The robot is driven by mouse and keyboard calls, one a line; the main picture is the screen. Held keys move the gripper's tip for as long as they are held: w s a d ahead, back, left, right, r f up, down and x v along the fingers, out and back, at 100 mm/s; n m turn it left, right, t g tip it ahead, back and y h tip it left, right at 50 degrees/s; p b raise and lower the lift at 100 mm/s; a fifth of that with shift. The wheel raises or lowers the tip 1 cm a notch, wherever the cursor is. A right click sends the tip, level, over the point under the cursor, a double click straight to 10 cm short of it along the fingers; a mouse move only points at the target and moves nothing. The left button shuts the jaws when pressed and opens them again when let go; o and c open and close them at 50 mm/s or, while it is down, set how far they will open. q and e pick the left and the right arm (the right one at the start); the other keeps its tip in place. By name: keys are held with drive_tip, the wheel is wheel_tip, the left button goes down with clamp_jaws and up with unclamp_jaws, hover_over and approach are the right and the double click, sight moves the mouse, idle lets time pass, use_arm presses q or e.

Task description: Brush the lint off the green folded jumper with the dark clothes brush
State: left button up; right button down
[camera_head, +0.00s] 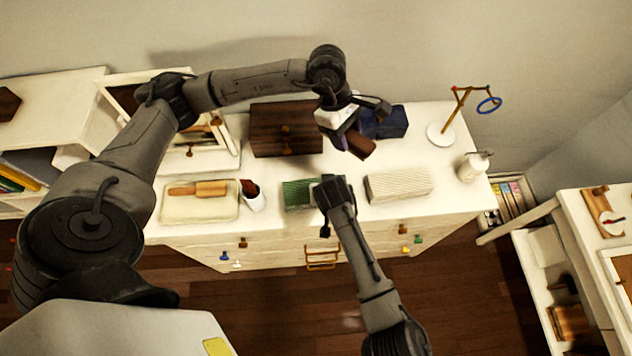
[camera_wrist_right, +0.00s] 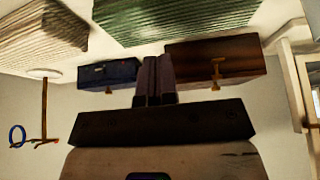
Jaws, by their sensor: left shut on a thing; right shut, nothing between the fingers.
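The green folded jumper (camera_head: 297,194) lies ribbed and flat on the white dresser top, partly hidden by my right gripper; it also fills the top of the right wrist view (camera_wrist_right: 175,18). My left gripper (camera_head: 350,133) is shut on a dark brown block that looks like the clothes brush (camera_head: 362,147). It holds it above the dresser, behind and right of the jumper. My right gripper (camera_head: 326,195) is shut and empty at the jumper's right end; its closed fingers show in the wrist view (camera_wrist_right: 153,78). I cannot make out lint on the jumper.
A cream folded knit (camera_head: 398,186) lies right of the jumper. A dark wooden box (camera_head: 270,140) and a blue box (camera_head: 390,122) stand behind. A stand (camera_head: 440,134) and a bottle (camera_head: 471,167) are at right.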

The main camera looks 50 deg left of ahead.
drive_tip(key=shift+r, duration=0.1)
use_arm(q)
drive_tip(key=shift+r, duration=0.1)
use_arm(e)
drive_tip(key=v, duration=1.2)
use_arm(q)
drive_tip(key=shift+r, duration=0.1)
